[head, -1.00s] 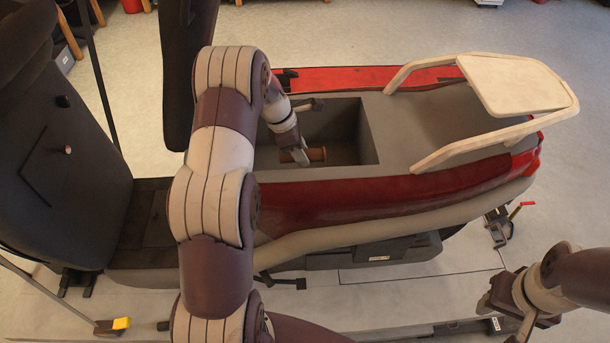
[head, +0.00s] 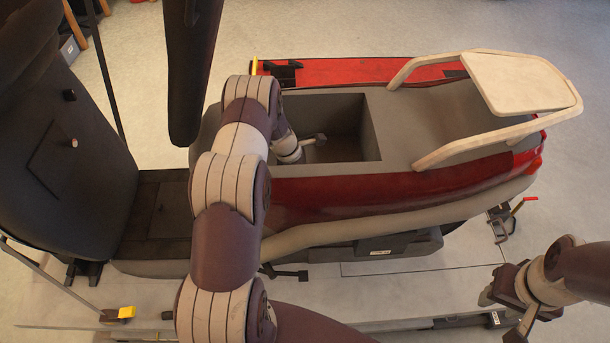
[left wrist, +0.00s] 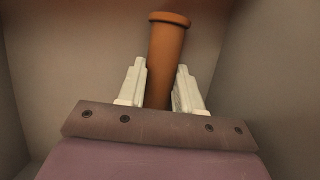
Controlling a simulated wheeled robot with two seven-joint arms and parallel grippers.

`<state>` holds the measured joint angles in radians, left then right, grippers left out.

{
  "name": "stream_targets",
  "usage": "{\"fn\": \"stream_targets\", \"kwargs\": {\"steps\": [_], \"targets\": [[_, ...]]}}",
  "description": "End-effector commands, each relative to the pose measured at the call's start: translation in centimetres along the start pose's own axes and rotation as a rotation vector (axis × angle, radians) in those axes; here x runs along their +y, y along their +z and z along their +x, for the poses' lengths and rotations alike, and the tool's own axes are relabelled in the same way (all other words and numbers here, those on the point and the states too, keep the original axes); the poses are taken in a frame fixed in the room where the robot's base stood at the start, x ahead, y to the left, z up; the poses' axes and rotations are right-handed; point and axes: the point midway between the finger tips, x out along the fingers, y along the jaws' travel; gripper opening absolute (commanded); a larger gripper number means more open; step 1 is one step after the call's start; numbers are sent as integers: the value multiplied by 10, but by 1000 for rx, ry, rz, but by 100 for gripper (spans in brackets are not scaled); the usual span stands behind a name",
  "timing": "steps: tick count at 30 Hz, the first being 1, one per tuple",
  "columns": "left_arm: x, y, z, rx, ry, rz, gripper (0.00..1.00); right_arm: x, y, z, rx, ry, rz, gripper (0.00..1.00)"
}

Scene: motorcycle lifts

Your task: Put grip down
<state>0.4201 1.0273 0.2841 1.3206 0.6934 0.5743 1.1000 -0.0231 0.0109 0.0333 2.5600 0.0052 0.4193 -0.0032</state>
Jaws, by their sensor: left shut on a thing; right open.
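The grip (left wrist: 168,50) is an orange-brown cylinder with a flared rim, seen in the left wrist view. My left gripper (left wrist: 160,82) is shut on it, with one pale finger on each side. Whether the grip touches the floor cannot be told. My right gripper (head: 503,314) is open and empty at the lower right.
A pale rear rack (head: 515,82) rises from the tail at the right. A dark upright panel (head: 60,160) and a dark hanging post (head: 190,70) stand at the left. A lift platform with a red-handled clamp (head: 505,220) lies below. Open floor is at the upper right.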

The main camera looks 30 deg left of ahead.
Motion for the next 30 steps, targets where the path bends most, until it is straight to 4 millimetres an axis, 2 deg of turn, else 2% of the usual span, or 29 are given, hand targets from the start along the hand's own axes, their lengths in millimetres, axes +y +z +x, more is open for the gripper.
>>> {"fn": "stream_targets", "kwargs": {"steps": [1,3,11,14,16,20,27,30], "targets": [[0,-1,2,0,0,0,38,0,0,2,0,0,0,43],[0,0,1,0,0,0,60,0,0,1,0,0,0,43],[0,0,0,0,0,0,60,0,0,1,0,0,0,43],[0,2,-5,0,1,0,60,0,0,-4,0,0,0,43],[1,0,-10,-1,2,-1,60,0,0,4,0,0,0,43],[2,-1,-37,-1,6,0,60,0,2,18,0,0,0,43],[0,-1,-98,1,4,1,60,0,4,37,0,0,0,43],[1,0,-113,0,2,0,60,0,5,40,0,0,0,43]]}}
